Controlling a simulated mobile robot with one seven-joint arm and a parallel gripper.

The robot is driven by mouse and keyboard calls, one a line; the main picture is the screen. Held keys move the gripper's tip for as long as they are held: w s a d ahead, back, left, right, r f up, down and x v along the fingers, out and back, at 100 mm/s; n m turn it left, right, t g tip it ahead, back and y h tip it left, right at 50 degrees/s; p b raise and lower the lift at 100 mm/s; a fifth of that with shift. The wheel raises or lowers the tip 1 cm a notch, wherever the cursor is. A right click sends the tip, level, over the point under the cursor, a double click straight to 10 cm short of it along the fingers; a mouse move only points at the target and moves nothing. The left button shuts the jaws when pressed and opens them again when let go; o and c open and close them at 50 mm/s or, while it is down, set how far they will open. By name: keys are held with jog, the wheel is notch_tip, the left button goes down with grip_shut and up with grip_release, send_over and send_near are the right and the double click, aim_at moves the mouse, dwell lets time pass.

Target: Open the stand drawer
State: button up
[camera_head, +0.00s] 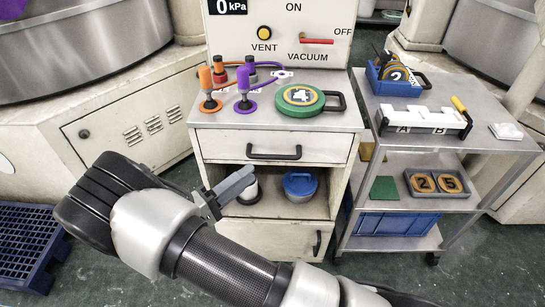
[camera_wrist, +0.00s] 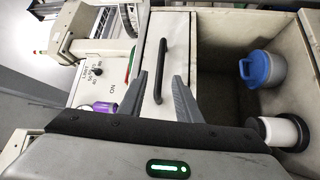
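The stand drawer (camera_head: 230,145) is a pale front below the stand's top, with a black bar handle (camera_head: 274,153). It looks shut, flush with the stand. In the wrist view the drawer front (camera_wrist: 178,40) is upright in the picture, its handle (camera_wrist: 162,60) running lengthwise. My gripper (camera_head: 236,186) is in front of the stand, left of and below the handle in the head view. In the wrist view my gripper (camera_wrist: 159,80) is open, with a finger at each side of the handle's near end. Nothing shows held; I cannot tell the remaining distance.
Below the drawer is an open shelf with a blue-lidded pot (camera_head: 300,186) and a white-and-black cylinder (camera_wrist: 280,132). The stand top (camera_head: 235,118) holds orange and purple tools and a green disc (camera_head: 300,98). A grey cart (camera_head: 455,142) stands right; a blue pallet (camera_head: 28,240) lies left.

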aim_at(272, 155)
jog(key=x, duration=1)
jog(key=shift+d+f+b, duration=0.1)
jog(key=shift+b, duration=0.3)
grip_shut()
